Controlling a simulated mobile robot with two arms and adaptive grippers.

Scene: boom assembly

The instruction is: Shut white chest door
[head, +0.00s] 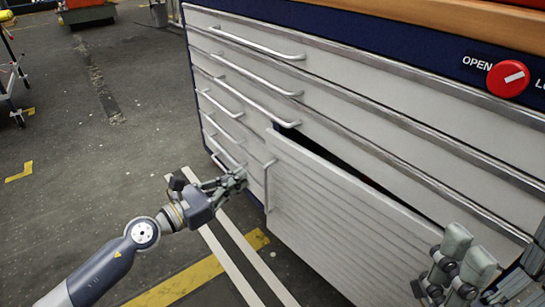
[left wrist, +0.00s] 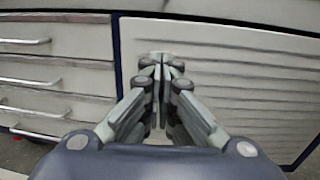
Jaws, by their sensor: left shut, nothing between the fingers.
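The white chest door (head: 345,215) has a ribbed front and a vertical handle (head: 268,188) at its left edge. It stands ajar in the head view, with a dark gap (head: 372,184) along its top. My left gripper (head: 240,178) is shut and empty, just left of the door handle in the head view; contact cannot be told. In the left wrist view its closed fingers (left wrist: 161,62) point at the door (left wrist: 225,85) near its left edge. My right gripper (head: 466,258) is at the lower right, partly cut off, its opening unclear.
The chest's white drawers (head: 330,82) with bar handles are above and left of the door; drawers (left wrist: 50,70) also show in the left wrist view. A red knob (head: 508,79) sits on the blue top band. Open floor (head: 110,150) lies to the left.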

